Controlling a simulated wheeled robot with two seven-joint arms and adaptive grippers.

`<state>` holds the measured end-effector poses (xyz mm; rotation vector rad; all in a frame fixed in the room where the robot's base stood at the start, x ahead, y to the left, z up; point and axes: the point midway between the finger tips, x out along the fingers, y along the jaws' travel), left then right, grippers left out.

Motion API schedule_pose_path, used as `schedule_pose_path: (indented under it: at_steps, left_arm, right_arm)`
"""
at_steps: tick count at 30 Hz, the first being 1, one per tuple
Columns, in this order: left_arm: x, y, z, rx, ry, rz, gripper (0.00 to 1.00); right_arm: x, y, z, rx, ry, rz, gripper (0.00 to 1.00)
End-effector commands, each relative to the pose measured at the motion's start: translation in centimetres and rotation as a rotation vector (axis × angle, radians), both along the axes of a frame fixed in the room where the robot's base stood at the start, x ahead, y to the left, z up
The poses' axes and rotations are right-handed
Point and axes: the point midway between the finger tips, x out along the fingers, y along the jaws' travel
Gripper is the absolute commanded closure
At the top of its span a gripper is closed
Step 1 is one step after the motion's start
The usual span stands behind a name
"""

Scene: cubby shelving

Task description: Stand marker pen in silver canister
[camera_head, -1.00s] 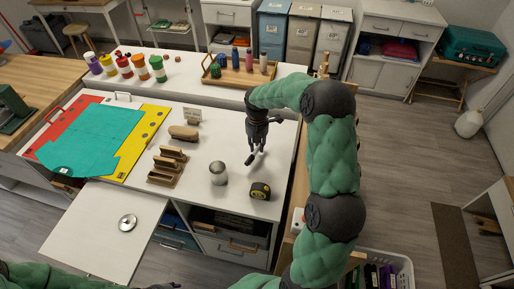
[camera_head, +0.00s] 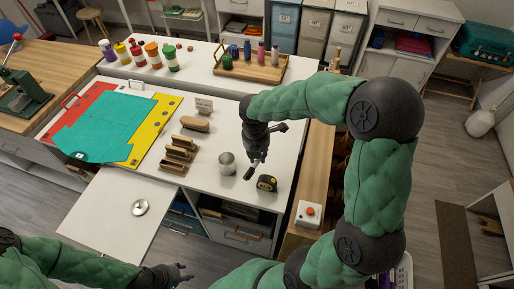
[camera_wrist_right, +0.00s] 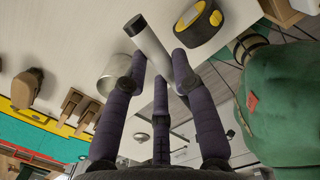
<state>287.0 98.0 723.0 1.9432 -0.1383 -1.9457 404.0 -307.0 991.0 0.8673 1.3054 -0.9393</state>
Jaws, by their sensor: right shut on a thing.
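The silver canister (camera_head: 227,164) stands upright on the white worktop, with its rim also in the right wrist view (camera_wrist_right: 116,72). My right gripper (camera_head: 256,158) is shut on the marker pen (camera_head: 250,171), which hangs tilted just right of the canister, apart from it. In the right wrist view the pen (camera_wrist_right: 150,46) is a grey cylinder with a dark end, held between the purple-grey fingers (camera_wrist_right: 158,70). The pen's far end is partly hidden by the fingers. My left gripper (camera_head: 170,277) is low in the head view, away from the worktop objects; its opening is unclear.
A yellow-black tape measure (camera_head: 267,184) lies right of the canister. A wooden stepped holder (camera_head: 178,154) and a brown brush-like block (camera_head: 195,124) are to its left. A wooden tray with bottles (camera_head: 250,72) stands behind. The worktop between the tray and canister is largely clear.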

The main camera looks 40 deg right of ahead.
Motion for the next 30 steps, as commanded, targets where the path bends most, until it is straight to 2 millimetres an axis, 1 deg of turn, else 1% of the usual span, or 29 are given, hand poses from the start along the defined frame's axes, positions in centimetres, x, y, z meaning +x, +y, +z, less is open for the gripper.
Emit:
schedule_pose_path:
  at_steps: [2, 6, 12, 16, 21, 25, 29, 30]
  left_arm:
    - [0.0, 0.0, 0.1, 0.0, 0.0, 0.0, 0.6]
    - [0.0, 0.0, 0.2, 0.0, 0.0, 0.0, 0.6]
    - [0.0, 0.0, 0.4, 0.0, 0.0, 0.0, 0.6]
    - [0.0, 0.0, 0.5, 0.0, 0.0, 0.0, 0.6]
    - [0.0, 0.0, 0.7, 0.0, 0.0, 0.0, 0.6]
    - [0.0, 0.0, 0.9, 0.0, 0.0, 0.0, 0.6]
    - [0.0, 0.0, 1.1, 0.0, 0.0, 0.0, 0.6]
    - [0.0, 0.0, 1.1, 0.0, 0.0, 0.0, 0.6]
  right_arm:
    - [-0.7, 0.0, -0.4, -0.052, -0.022, 0.013, 0.9]
    - [-1.4, -0.5, -0.9, -0.162, -0.072, 0.02, 0.9]
    - [-1.4, -1.1, -0.9, -0.339, -0.142, 0.009, 0.9]
    - [-0.8, -1.5, -0.4, -0.486, -0.199, -0.01, 0.9]
    - [1.0, -1.4, 0.9, -0.738, -0.288, -0.032, 0.9]
    - [3.0, -0.6, 2.4, -0.921, -0.365, -0.028, 0.9]
    - [5.4, 1.6, 4.4, -1.099, -0.472, 0.018, 0.9]
    - [6.2, 2.7, 5.2, -1.15, -0.517, 0.046, 0.9]
